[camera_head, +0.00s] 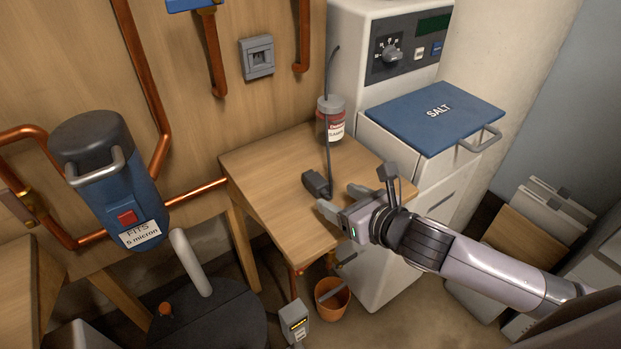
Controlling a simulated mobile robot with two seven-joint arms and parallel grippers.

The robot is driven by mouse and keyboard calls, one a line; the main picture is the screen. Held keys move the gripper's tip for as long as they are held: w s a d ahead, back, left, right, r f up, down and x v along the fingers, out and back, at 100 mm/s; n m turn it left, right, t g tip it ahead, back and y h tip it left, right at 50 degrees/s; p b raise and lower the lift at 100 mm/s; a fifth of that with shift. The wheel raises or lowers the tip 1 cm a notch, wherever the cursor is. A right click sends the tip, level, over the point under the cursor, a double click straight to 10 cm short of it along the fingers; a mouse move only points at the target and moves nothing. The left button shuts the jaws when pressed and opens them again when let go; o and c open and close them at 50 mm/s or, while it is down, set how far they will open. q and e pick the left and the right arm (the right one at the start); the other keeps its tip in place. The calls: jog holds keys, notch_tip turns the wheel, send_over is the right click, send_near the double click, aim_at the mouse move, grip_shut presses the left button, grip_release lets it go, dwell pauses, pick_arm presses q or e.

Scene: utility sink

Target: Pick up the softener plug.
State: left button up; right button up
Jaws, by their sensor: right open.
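The softener plug (315,184) is a small black block lying on the small wooden table (265,165). A dark cable rises from its right end, past the front of a grey bottle. My right gripper (340,198) comes in from the right, low over the table. Its two light grey fingers are apart with nothing visible between them. The fingertips are just right of the plug, with a small gap showing in the picture; I cannot tell their exact height above the table. My left gripper is not in view.
The bottle (334,104) with a red and white label stands at the table's back. The softener cabinet with its blue SALT lid (436,112) is at the right. A blue filter housing (125,200) and copper pipes are at the left. The table's left part is clear.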

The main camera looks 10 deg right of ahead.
aim_at(323, 189)
jog(key=shift+x, duration=3.1)
jog(key=shift+d, duration=0.2)
jog(key=c, duration=1.2)
jog(key=shift+o, duration=0.2)
